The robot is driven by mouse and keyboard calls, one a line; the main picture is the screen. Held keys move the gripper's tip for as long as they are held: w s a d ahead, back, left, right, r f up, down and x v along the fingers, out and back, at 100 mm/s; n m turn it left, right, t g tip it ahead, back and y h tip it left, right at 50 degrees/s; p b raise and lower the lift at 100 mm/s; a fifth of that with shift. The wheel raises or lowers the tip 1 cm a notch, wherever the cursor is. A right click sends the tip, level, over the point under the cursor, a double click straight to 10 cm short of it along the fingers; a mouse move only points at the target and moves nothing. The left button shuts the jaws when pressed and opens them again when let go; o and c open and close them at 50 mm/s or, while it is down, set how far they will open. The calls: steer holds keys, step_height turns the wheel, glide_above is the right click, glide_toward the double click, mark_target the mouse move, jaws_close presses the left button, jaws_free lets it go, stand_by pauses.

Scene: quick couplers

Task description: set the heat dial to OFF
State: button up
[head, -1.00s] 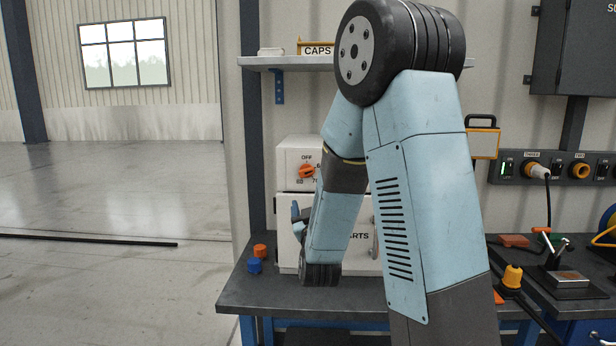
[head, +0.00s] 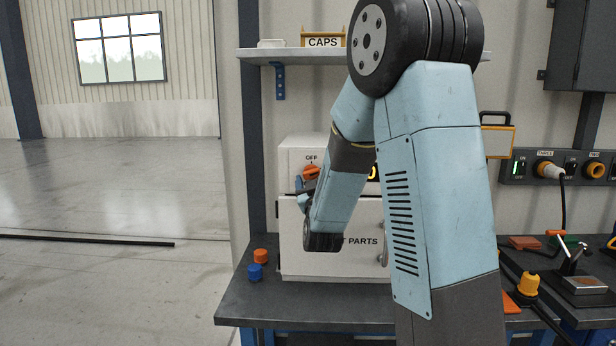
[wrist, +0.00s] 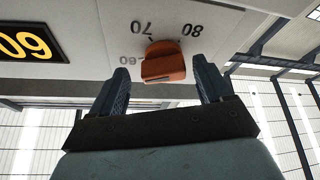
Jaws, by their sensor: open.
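The heat dial (head: 312,172) is an orange knob on the upper front panel of the white parts cabinet (head: 300,262). The OFF mark shows above it in the head view. In the wrist view the dial (wrist: 165,62) appears upside down, with 60, 70 and 80 marks around it; its exact setting is hard to tell. My gripper (wrist: 163,72) is open, with one dark finger on either side of the dial and clear gaps to it. In the head view my gripper (head: 301,192) is just below and left of the dial, partly hidden by my wrist.
A lit yellow display (wrist: 30,44) sits beside the dial, upside down and cropped. An orange cap (head: 260,256) and a blue cap (head: 255,272) stand on the bench (head: 235,305) left of the cabinet. A shelf (head: 262,56) with a CAPS holder is above.

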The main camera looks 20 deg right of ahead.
steer(key=shift+w+r, duration=0.15)
steer(key=shift+w, duration=0.3)
steer(key=shift+a, duration=0.15)
steer(key=c, duration=1)
steer(key=shift+c, duration=0.2)
